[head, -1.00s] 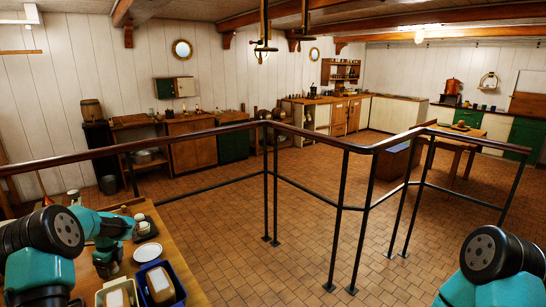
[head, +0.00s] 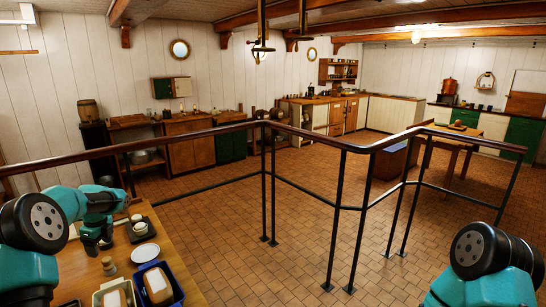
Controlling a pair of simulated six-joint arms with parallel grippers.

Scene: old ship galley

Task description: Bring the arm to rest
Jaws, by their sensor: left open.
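My left arm, teal and black, comes in at the lower left. My left gripper (head: 98,247) points down over the wooden table and is open, with nothing seen between its fingers. Its fingertips are small and dark, so their exact height above the table cannot be told. On the right only the upper part of my right arm shows at the lower right corner. My right gripper is out of the picture.
The table (head: 185,265) holds a dark tray (head: 151,236) with small cups (head: 140,228), a white saucer (head: 145,253), a small wooden mill-like piece (head: 109,266), a blue bin (head: 176,288) and a cream bin (head: 98,297). A railing (head: 345,147) stands beyond. Open tiled floor lies right of the table.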

